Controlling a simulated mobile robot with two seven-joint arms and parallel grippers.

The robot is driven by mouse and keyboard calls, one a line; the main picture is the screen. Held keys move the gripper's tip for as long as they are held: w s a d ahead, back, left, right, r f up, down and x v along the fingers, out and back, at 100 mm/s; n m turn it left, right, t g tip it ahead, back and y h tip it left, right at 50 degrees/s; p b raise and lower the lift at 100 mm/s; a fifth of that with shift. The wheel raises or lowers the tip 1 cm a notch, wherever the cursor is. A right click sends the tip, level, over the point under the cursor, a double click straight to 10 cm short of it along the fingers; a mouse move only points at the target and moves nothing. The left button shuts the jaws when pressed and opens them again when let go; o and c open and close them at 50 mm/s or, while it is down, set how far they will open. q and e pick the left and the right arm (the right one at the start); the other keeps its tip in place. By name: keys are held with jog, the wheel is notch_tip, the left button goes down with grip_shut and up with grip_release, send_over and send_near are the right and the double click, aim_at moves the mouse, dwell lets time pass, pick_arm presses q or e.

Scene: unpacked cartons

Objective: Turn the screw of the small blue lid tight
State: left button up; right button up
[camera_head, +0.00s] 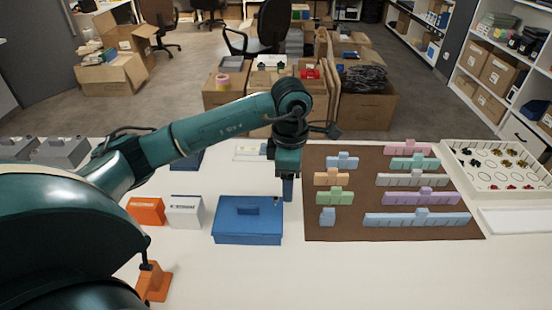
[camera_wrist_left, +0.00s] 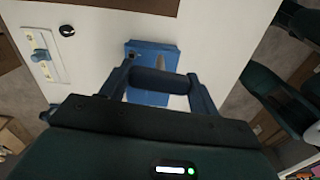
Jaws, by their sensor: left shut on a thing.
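A blue box (camera_head: 248,229) with a blue lid stands on the white table, left of the brown mat. The lid has a raised handle, and a small detail shows near its far right corner; the screw is too small to make out. My left gripper (camera_head: 288,176) points down just right of this corner. It is shut on a blue-handled tool, whose handle (camera_wrist_left: 158,81) lies between the fingers in the left wrist view. A grey shaft shows beyond the handle, over a blue surface (camera_wrist_left: 134,50). Whether the tip touches anything cannot be told. My right gripper is not in view.
The brown mat (camera_head: 315,225) carries several pastel blocks. A white tray (camera_head: 452,170) of small parts stands at the far right. An orange box (camera_head: 147,211) and a white box (camera_head: 185,212) stand left of the blue box. The front of the table is mostly clear.

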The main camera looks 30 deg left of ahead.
pick_arm(q)
jog(key=w+a+f+n, duration=0.1)
jog(key=a+n, duration=0.1)
jog(key=n, duration=0.4)
jog(key=w+a+f+n+b, duration=0.1)
jog(key=f+n, duration=0.1)
jog(key=n, duration=0.4)
jog(key=w+a+f+n+b, duration=0.1)
jog(key=a+n, duration=0.1)
jog(key=n, duration=0.5)
jog(key=shift+w+a+f, duration=0.2)
jog(key=shift+a+f, duration=0.05)
jog(key=shift+a, duration=0.05)
jog(key=shift+f, duration=0.25)
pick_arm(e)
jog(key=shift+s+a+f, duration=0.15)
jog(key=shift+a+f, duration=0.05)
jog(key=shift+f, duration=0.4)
pick_arm(q)
jog(key=shift+f+b, duration=0.65)
jog(key=shift+f, duration=0.2)
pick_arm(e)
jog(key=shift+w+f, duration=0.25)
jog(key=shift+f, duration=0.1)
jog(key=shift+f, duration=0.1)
